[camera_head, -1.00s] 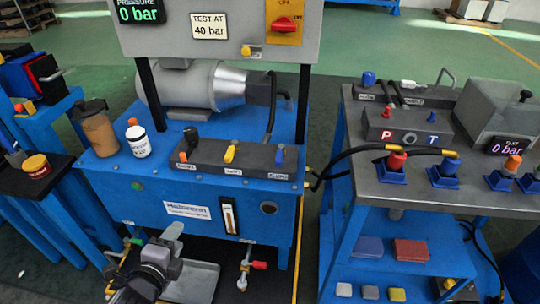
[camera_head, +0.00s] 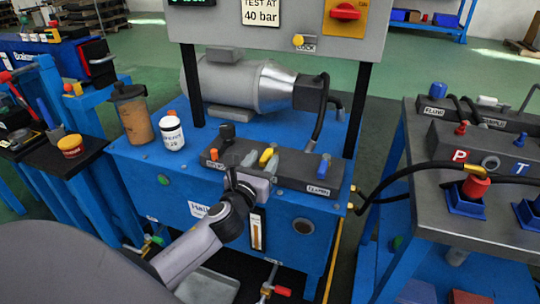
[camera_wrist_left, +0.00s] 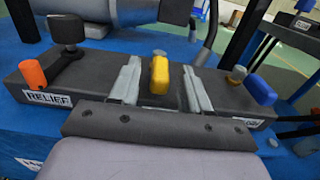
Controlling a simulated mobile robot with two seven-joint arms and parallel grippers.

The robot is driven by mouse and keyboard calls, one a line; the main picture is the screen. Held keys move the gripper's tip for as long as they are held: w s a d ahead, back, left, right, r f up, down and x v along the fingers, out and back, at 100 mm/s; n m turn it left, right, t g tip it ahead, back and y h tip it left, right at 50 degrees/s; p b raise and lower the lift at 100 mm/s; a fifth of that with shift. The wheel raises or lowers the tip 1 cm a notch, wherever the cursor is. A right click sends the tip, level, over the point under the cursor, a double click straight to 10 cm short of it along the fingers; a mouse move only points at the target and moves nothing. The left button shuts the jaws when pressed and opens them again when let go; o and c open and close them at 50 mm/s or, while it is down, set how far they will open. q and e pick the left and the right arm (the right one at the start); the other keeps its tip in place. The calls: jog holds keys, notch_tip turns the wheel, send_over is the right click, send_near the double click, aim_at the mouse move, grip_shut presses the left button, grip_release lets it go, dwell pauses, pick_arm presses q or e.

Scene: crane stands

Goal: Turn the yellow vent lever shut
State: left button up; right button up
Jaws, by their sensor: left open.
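The yellow vent lever (camera_head: 267,157) stands in the middle of the dark valve block (camera_head: 300,168) on the blue power unit. In the left wrist view the lever (camera_wrist_left: 159,74) rises between my two grey fingers, with a gap on each side. My left gripper (camera_head: 257,158) is open around the lever, and its fingertips reach over the block; in the left wrist view the gripper (camera_wrist_left: 160,85) shows both fingers apart. The vent label is hidden behind my gripper. My right gripper is not in view.
On the same block, an orange relief lever (camera_wrist_left: 33,73) and black knob (camera_wrist_left: 66,30) stand left, and a blue lever (camera_wrist_left: 259,90) stands right. A white jar (camera_head: 172,131) and brown container (camera_head: 134,115) stand behind left. The control panel (camera_head: 225,25) hangs above.

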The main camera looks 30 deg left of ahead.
aim_at(270, 149)
pick_arm(q)
jog(key=shift+x, duration=1.85)
jog(key=shift+d, duration=0.1)
grip_shut()
